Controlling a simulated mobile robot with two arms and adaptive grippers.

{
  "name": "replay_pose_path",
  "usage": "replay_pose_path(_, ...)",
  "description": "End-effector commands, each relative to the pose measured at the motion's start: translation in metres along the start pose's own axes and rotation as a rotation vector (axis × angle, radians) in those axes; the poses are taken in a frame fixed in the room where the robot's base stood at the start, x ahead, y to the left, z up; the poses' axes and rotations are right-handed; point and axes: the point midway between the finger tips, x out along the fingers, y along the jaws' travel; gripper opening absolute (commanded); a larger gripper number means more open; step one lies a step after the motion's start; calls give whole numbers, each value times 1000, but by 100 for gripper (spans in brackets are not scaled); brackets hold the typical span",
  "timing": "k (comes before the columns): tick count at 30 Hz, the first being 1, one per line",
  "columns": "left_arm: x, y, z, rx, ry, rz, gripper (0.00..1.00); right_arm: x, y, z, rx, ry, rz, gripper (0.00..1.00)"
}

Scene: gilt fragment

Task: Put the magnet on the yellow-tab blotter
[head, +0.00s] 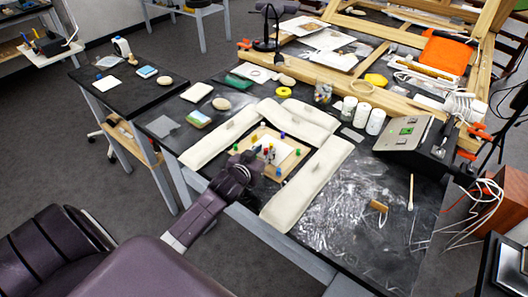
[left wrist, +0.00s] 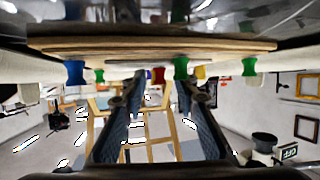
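A light wooden board (head: 270,172) lies inside a frame of white padded strips, with a pale sheet (head: 287,156) on it. Several small coloured pegs, possibly magnets, stand around and on it, including a blue one (head: 281,134) and a green one (head: 278,171). My left gripper (head: 262,157) is low over the board's near-left part. The left wrist view shows the board upside down, with a red peg (left wrist: 157,76) and a green peg (left wrist: 181,68) by the fingertips. The fingers stand apart; I see nothing clamped. No yellow tab can be made out. My right gripper is out of view.
White padded strips (head: 305,186) border the board closely. A grey device (head: 408,141) and white jars (head: 362,114) stand to the right. A green-topped pad (head: 198,118) and a grey square (head: 162,126) lie left.

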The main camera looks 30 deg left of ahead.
Motion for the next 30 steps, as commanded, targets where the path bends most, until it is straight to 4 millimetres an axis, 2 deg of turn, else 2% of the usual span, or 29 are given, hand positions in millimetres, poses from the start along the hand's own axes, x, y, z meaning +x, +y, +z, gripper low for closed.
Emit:
replay_pose_path(4, -3, 0, -3, 1, 1, 0, 28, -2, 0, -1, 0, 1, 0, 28)
replay_pose_path(7, -12, 0, -2, 0, 1, 1, 28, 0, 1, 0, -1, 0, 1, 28)
replay_pose_path(21, -99, 0, -1, 1, -1, 0, 28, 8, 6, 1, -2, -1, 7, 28)
replay_pose_path(25, -113, 0, -2, 0, 0, -1, 28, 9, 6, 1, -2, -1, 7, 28)
replay_pose_path(30, -121, 0, -3, 0, 0, -1, 28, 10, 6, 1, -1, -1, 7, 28)
